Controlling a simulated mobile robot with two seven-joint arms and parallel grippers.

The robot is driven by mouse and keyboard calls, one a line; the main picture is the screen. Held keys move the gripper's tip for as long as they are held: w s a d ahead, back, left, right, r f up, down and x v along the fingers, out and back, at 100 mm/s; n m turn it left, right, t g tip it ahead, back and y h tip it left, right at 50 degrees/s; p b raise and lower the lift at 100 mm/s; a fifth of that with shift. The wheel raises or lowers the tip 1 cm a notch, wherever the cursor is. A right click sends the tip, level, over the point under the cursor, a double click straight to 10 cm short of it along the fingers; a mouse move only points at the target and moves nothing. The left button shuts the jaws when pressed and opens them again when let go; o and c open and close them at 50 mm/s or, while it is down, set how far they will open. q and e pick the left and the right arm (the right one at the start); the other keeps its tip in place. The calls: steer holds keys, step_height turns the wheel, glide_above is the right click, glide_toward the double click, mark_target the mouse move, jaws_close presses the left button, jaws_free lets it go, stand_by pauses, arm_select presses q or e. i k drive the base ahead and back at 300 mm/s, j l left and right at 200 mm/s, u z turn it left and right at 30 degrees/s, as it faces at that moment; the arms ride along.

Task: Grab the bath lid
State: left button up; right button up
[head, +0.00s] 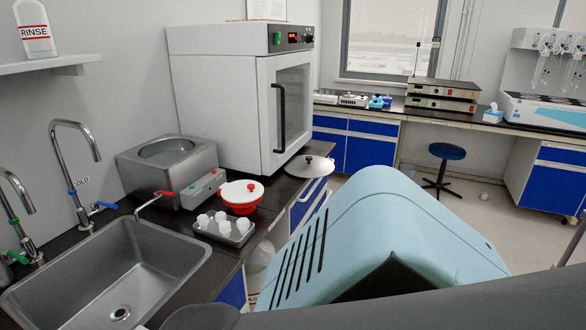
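The bath lid, a round silver metal disc (308,167) with a small dark knob, lies at the front edge of the dark counter, just in front of the white oven. It appears to reach out over the counter's edge. The steel water bath (198,191) sits to its left on the counter, with a round opening in its top and a front panel with a red switch. Neither of my grippers is in view.
The oven (245,95) is behind the lid. A sink (70,285) with taps is at lower left. Floor is open near the blue stool (447,152).

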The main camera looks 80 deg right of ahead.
mark_target(309, 166)
steer(key=z, duration=2.45)
steer(key=i+l, duration=0.6)
